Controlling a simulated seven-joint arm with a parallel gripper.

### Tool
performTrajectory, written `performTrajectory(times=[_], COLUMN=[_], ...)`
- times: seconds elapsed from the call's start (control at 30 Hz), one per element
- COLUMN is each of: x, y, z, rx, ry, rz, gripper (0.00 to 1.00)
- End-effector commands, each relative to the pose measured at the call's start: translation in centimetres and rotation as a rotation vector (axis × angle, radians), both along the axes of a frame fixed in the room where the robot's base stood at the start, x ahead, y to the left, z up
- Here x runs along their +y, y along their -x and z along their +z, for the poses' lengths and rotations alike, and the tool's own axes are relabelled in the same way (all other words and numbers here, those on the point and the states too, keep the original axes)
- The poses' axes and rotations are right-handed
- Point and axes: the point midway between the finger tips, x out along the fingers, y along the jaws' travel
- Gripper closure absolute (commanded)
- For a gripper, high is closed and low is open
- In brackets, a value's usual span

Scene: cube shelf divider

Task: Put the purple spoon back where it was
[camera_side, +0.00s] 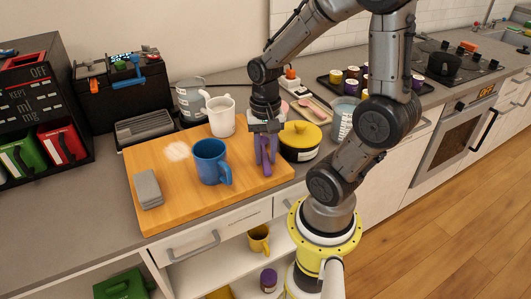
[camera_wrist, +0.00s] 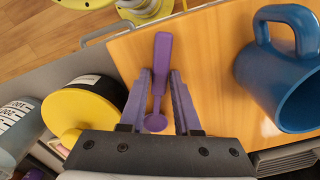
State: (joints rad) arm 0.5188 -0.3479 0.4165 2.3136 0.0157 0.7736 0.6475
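The purple spoon (camera_wrist: 161,65) shows in the wrist view over the wooden board (camera_wrist: 210,62), its wider end pointing away and its round end near my gripper's base. My gripper (camera_wrist: 161,80) points down with its purple-grey fingers apart, one on each side of the spoon, with gaps visible. In the side view my gripper (camera_side: 266,160) is low over the right part of the board (camera_side: 185,205), between the blue mug and the yellow-lidded pot. The spoon is hard to tell from the fingers there. I cannot tell whether it touches the board.
A blue mug (camera_side: 210,160) stands left of my gripper, and a yellow-lidded pot (camera_side: 300,138) close on its right. A white mug (camera_side: 221,115) and a grey block (camera_side: 148,188) are also on the board. A pink tray with utensils (camera_side: 312,110) lies behind the pot.

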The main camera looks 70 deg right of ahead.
Motion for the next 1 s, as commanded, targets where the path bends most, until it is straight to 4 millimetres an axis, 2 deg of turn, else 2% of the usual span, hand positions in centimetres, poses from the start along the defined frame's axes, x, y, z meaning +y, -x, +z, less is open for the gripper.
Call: performTrajectory(times=[0.23,0.43,0.77,1.0], x=[0.0,0.0,0.0,-0.1], y=[0.0,0.0,0.0,-0.1], z=[0.0,0.0,0.1,1.4], rx=[0.000,0.000,-0.001,-0.003], ry=[0.000,0.000,0.001,0.001], rz=[0.000,0.000,0.000,0.000], gripper=[0.69,0.34,0.34,0.34])
